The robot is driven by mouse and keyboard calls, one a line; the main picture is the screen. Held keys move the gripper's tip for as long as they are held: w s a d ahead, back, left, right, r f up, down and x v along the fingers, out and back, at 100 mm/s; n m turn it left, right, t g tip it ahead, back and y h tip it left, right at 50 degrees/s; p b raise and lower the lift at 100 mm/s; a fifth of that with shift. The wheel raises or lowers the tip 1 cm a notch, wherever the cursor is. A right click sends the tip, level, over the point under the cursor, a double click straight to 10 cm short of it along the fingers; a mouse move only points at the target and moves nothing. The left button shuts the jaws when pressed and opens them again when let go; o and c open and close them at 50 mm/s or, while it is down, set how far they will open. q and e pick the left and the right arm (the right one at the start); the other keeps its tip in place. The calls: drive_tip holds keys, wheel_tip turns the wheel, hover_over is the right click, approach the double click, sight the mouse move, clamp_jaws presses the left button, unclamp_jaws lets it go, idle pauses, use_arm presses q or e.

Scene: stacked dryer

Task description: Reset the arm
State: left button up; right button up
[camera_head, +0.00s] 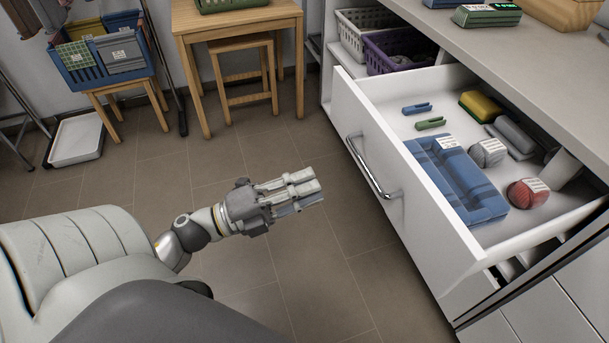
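My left arm (185,235) comes in from the left and reaches out over the tiled floor. My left gripper (305,187) is at its end, pointing right, with its fingers close together and nothing visible between them. I cannot tell whether the fingers are fully shut. It is apart from the open white drawer (400,182), short of the drawer's metal handle (373,170). My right gripper is not in view.
The pulled-out drawer holds a blue tray (470,190), clothes pegs (431,124), a sponge (480,106) and rolled items. A counter (450,32) is above it. A wooden table (235,22), stool (243,82) and blue basket (80,75) stand behind. Floor (310,250) around the gripper is clear.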

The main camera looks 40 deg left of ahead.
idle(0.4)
